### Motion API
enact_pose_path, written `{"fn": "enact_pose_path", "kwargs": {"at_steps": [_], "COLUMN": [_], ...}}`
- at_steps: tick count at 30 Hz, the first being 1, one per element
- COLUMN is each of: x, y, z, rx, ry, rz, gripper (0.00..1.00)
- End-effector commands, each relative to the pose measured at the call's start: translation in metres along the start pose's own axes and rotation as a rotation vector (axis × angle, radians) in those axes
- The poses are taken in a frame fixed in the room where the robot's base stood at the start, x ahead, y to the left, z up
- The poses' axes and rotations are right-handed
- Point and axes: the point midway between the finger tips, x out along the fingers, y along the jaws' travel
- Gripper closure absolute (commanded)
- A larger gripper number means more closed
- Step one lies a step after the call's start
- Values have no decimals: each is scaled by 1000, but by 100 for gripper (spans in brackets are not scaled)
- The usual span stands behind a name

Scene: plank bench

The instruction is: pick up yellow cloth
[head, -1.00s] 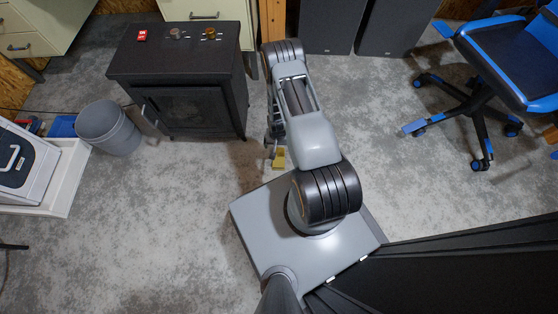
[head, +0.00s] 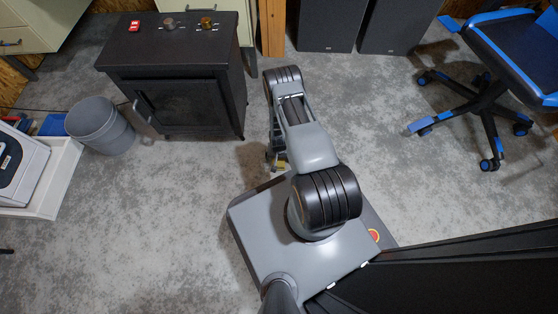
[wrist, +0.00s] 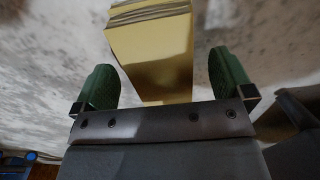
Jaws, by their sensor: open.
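The yellow cloth (wrist: 150,55) looks like a thick folded block with layered edges at its top end. In the wrist view it lies between the two green finger pads of my gripper (wrist: 162,66), with a gap showing on each side. The gap at the left finger looks small. My gripper is open. The cloth's near end is hidden behind the dark gripper body. In the head view only a small yellow patch of cloth (head: 282,167) shows beside my gripper (head: 270,158), mostly covered by my arm.
A dark cabinet (head: 185,105) with a red switch (head: 134,26) on top stands to the left. A grey bucket (head: 100,125) and a white tray (head: 57,180) are farther left. A blue-black chair (head: 505,60) stands right, speakers (head: 400,25) behind. Concrete floor between is clear.

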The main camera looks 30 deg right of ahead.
Motion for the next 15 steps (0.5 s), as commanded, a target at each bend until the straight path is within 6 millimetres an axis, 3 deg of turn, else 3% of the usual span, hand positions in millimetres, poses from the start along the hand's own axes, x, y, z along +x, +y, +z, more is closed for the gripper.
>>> {"fn": "enact_pose_path", "kwargs": {"at_steps": [4, 12, 15], "x": [13, 13, 13], "y": [0, 0, 0], "z": [0, 0, 0], "rx": [0, 0, 0], "ry": [1, 2, 2], "rz": [-1, -2, -2], "gripper": [1, 1, 10]}}
